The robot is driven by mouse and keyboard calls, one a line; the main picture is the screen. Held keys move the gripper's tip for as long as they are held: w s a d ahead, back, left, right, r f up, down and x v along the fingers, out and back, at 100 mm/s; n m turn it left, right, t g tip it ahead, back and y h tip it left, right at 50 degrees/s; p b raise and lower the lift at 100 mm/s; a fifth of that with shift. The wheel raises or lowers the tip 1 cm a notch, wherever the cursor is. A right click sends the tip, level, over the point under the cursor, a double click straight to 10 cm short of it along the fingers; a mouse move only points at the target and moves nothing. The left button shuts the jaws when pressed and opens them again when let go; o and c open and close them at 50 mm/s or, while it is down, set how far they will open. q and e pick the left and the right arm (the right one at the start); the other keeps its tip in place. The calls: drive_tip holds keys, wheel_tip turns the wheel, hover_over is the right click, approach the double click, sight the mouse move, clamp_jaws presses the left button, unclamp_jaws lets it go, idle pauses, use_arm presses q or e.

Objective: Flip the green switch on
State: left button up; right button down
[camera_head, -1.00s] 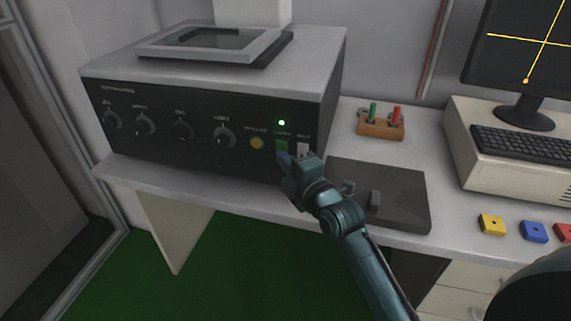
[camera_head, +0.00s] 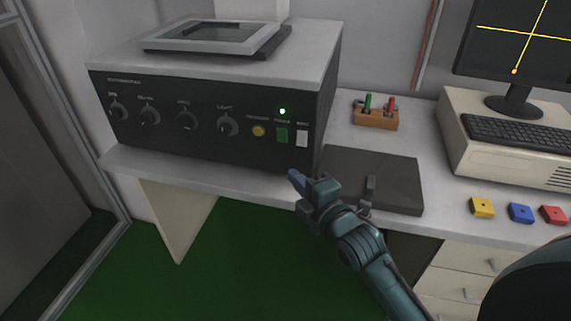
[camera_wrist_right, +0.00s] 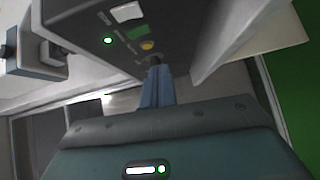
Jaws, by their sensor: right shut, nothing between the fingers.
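The green switch (camera_head: 282,135) is on the front panel of a black-fronted device (camera_head: 180,128), at its right side. A small green light (camera_head: 282,111) glows just above it. The switch also shows in the right wrist view (camera_wrist_right: 127,37), with the lit light (camera_wrist_right: 108,40) nearby. My right gripper (camera_head: 294,176) is below the panel's lower right corner, apart from the switch. Its fingers are shut and empty, and they show in the right wrist view (camera_wrist_right: 156,72). My left gripper is not in view.
A white switch (camera_head: 302,138) is right of the green one, and a yellow button (camera_head: 259,131) is left of it. A dark flat box (camera_head: 385,185) lies on the desk right of my gripper. A wooden block (camera_head: 376,121) and a keyboard (camera_head: 510,135) stand farther right.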

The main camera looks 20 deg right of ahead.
drive_tip(key=shift+v, duration=1.7)
drive_tip(key=shift+a+f, duration=0.1)
drive_tip(key=shift+f, duration=0.1)
